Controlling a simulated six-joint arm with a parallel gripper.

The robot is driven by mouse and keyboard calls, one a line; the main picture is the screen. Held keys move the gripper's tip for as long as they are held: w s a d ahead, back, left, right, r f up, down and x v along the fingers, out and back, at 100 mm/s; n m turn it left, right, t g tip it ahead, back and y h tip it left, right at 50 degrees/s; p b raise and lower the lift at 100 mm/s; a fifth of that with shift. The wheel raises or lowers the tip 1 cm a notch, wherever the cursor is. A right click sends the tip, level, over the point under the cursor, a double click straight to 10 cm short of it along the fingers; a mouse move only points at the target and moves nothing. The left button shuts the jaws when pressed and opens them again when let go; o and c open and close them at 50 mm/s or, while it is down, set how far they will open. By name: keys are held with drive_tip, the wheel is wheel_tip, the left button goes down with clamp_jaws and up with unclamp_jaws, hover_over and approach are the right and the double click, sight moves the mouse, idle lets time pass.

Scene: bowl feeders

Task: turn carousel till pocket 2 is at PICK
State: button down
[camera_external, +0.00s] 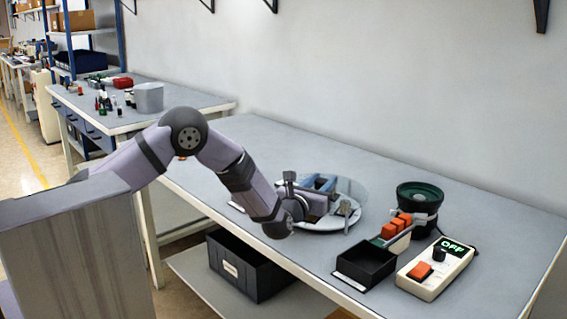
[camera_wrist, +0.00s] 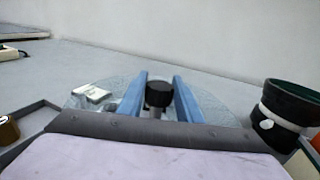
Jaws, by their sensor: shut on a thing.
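The carousel (camera_external: 322,226) is a round pale disc with a clear cover on the bench; the clear cover also shows in the wrist view (camera_wrist: 216,106). My gripper (camera_external: 322,181) is over it, with blue fingers pointing away from the arm. In the wrist view my gripper (camera_wrist: 159,98) has one finger on each side of a black knob (camera_wrist: 158,92) and is shut on it. The knob stands above the clear cover. Pocket numbers and a PICK mark cannot be read in either view, and the arm hides part of the disc.
Right of the carousel stand a dark green bowl feeder (camera_external: 419,194), a track with orange parts (camera_external: 396,224), a black open tray (camera_external: 365,264) and a control box (camera_external: 436,268) reading OFF. A pale small block (camera_wrist: 92,93) shows at the disc's left. The bench behind is clear.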

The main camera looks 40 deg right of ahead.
drive_tip(key=shift+w+f+m+g+b, duration=0.1)
drive_tip(key=shift+m+g+b, duration=0.2)
drive_tip(key=shift+g+b, duration=0.25)
drive_tip(key=shift+m+g+h+b, duration=0.3)
drive_tip(key=shift+m+g+b, duration=0.3)
drive_tip(key=shift+b, duration=0.3)
drive_tip(key=shift+m+g+b, duration=0.4)
drive_tip(key=shift+g+b, duration=0.25)
drive_tip(key=shift+g, duration=0.2)
drive_tip(key=c, duration=1.3)
unclamp_jaws()
drive_tip(key=shift+o, duration=0.2)
drive_tip(key=shift+s+a+b, duration=0.2)
drive_tip(key=shift+a, duration=1)
drive_tip(key=shift+s+a+b, duration=0.15)
drive_tip(key=shift+a+b, duration=0.1)
drive_tip(key=shift+a, duration=1)
drive_tip(key=shift+s+a+b, duration=0.2)
drive_tip(key=shift+a, duration=1)
